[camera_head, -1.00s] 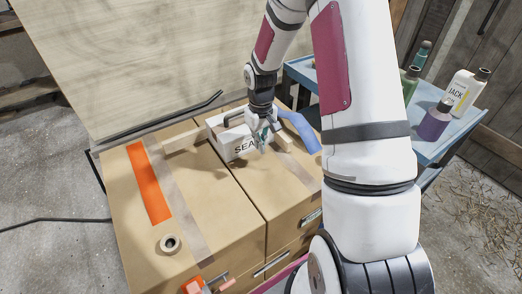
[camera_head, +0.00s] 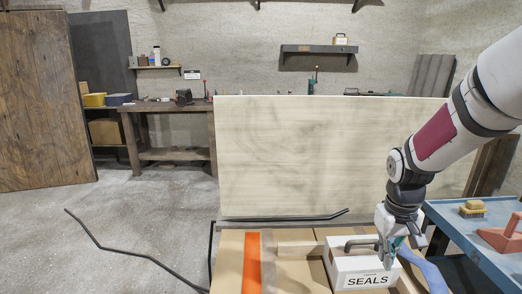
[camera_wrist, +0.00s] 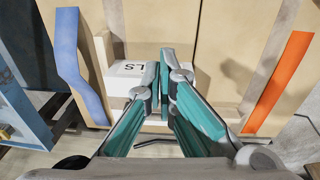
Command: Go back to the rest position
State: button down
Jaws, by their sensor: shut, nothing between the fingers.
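My gripper (camera_head: 392,258) is shut and empty, pointing down over the right part of a white box labelled SEALS (camera_head: 345,268). In the wrist view my gripper (camera_wrist: 165,65) has its two teal fingers together, and part of the white box (camera_wrist: 122,84) shows to their left. Whether the fingertips touch the box I cannot tell. The box sits on cardboard boxes (camera_head: 290,275) and has a dark handle on top.
An orange strip (camera_head: 252,265) and a blue strip (camera_head: 424,268) lie on either side. A pale panel (camera_head: 330,160) stands behind the boxes. A blue cart (camera_head: 475,235) with a brush (camera_head: 472,208) is at right. Floor at left is open, with a black cable (camera_head: 130,254).

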jog(key=s+a+r+t+p, duration=0.1)
jog(key=s+a+r, duration=0.2)
jog(key=s+r, duration=0.25)
jog(key=s+a+r+t, duration=0.1)
jog(key=s+a+r, duration=0.2)
jog(key=s+r, duration=0.3)
jog(key=s+a+r, duration=0.2)
jog(key=s, duration=0.4)
jog(key=s+a+r+t+p, duration=0.1)
jog(key=s+a+r, duration=0.2)
jog(key=s, duration=0.3)
jog(key=shift+s+t+y, duration=0.2)
jog(key=shift+t+y, duration=0.1)
jog(key=shift+y, duration=0.1)
jog(key=shift+d, duration=0.1)
